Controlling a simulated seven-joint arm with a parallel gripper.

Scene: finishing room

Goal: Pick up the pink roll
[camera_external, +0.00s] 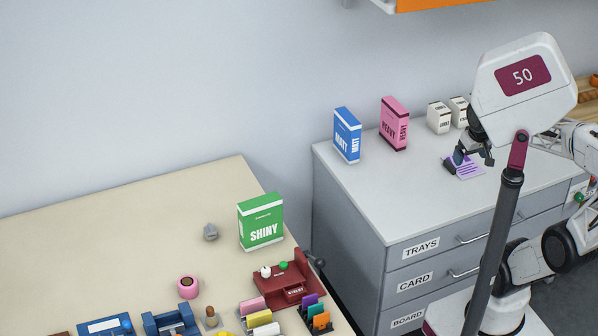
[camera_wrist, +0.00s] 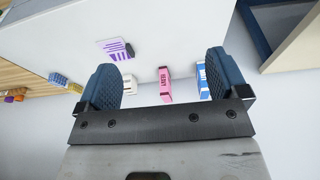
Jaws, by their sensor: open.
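The pink roll (camera_external: 187,286) sits on the cream table at the lower left of the external view, with a dark hole in its top. It does not show in the wrist view. My gripper (camera_external: 469,160) is above the grey drawer cabinet at the right, far from the roll. In the wrist view my gripper (camera_wrist: 160,76) has its two blue fingers wide apart with nothing held between them.
The cream table (camera_external: 120,235) also bears a green SHINY box (camera_external: 261,222), a red device (camera_external: 286,284), a blue holder (camera_external: 170,321) and small blocks. The cabinet (camera_external: 370,190) carries blue (camera_external: 347,135) and pink (camera_external: 394,123) boxes and a purple-striped card (camera_external: 468,171).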

